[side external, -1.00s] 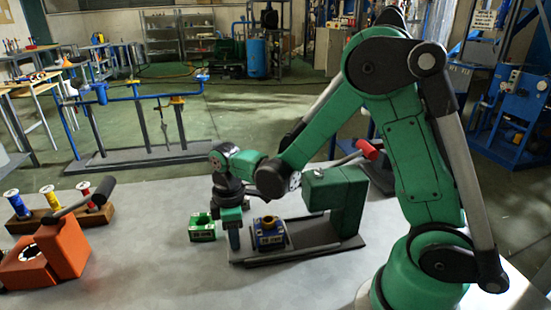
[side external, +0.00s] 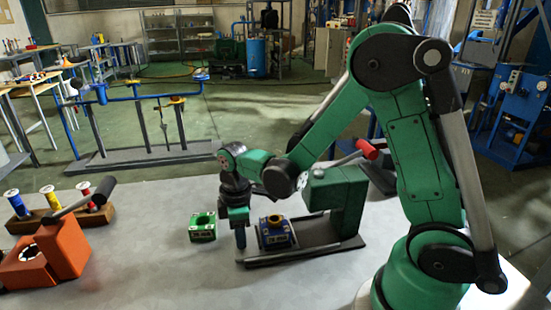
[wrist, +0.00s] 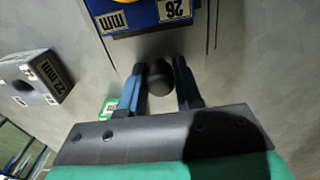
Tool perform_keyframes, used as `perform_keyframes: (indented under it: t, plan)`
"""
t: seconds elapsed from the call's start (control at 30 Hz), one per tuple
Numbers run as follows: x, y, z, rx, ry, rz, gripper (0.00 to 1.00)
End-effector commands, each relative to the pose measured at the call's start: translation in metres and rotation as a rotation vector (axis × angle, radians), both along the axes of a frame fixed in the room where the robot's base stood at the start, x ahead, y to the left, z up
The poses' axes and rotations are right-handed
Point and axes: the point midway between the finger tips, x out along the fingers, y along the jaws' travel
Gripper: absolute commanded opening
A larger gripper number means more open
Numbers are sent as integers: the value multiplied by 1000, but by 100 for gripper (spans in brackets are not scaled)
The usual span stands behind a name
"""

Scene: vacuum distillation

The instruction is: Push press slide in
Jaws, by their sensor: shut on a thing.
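The green press (side external: 338,203) stands at the middle right of the table, with a red-tipped lever. Its dark slide (side external: 262,257) sticks out to the left and carries a blue block (side external: 276,238) with a yellow part in it. The block's "26 mm" label (wrist: 178,10) shows at the top of the wrist view. My gripper (side external: 240,240) points down at the slide's outer end. In the wrist view my fingers (wrist: 160,90) are closed around a dark round knob (wrist: 160,77). The block's far side is cut off there.
A green block (side external: 203,228) sits on the table just left of the slide. An orange press (side external: 62,243) and a wooden rack with spools (side external: 45,216) are at the far left. A grey "22 mm" block (wrist: 35,80) shows in the wrist view.

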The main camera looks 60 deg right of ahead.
Motion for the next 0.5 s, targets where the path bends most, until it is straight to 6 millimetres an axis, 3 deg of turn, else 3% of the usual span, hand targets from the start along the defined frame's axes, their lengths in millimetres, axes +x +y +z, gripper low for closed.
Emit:
perform_keyframes:
  t: [0.5]
  plan:
    - [-19,-19,0,-1,0,-3,0]
